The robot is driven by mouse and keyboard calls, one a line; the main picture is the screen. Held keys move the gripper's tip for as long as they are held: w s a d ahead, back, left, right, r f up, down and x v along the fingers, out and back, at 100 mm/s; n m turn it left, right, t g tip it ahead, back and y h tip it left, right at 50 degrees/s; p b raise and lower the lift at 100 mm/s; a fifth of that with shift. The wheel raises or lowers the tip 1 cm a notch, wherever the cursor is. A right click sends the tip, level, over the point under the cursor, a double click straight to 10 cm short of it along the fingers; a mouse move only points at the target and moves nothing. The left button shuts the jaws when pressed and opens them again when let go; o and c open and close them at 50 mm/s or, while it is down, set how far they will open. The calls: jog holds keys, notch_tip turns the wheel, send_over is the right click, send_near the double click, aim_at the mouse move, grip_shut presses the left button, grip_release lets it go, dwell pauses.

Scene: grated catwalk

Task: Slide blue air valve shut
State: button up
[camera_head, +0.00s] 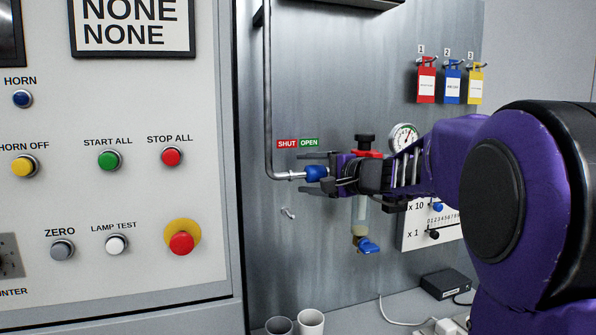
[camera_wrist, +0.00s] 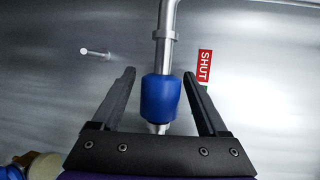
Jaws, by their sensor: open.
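The blue air valve is a blue sleeve (camera_head: 317,173) on a thin metal pipe, below the green OPEN label (camera_head: 309,142) and right of the red SHUT label (camera_head: 287,143). My gripper (camera_head: 303,172) is open around it, one finger above and one below. In the wrist view the blue sleeve (camera_wrist: 160,98) stands between the two fingers of my gripper (camera_wrist: 160,76), with a gap on each side. The red SHUT label also shows there (camera_wrist: 205,65), beside the right finger. The sleeve's far end is partly hidden by my gripper in the head view.
A bare metal peg (camera_head: 288,213) sticks out below the pipe. A gauge (camera_head: 404,137), a red-handled part (camera_head: 366,153) and another blue knob (camera_head: 368,246) are close to my wrist. Two cups (camera_head: 311,323) stand below. A button panel (camera_head: 120,200) fills the left.

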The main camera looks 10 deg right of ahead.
jog(key=shift+w+a, duration=0.25)
jog(key=shift+w, duration=0.1)
grip_shut()
dwell(0.3)
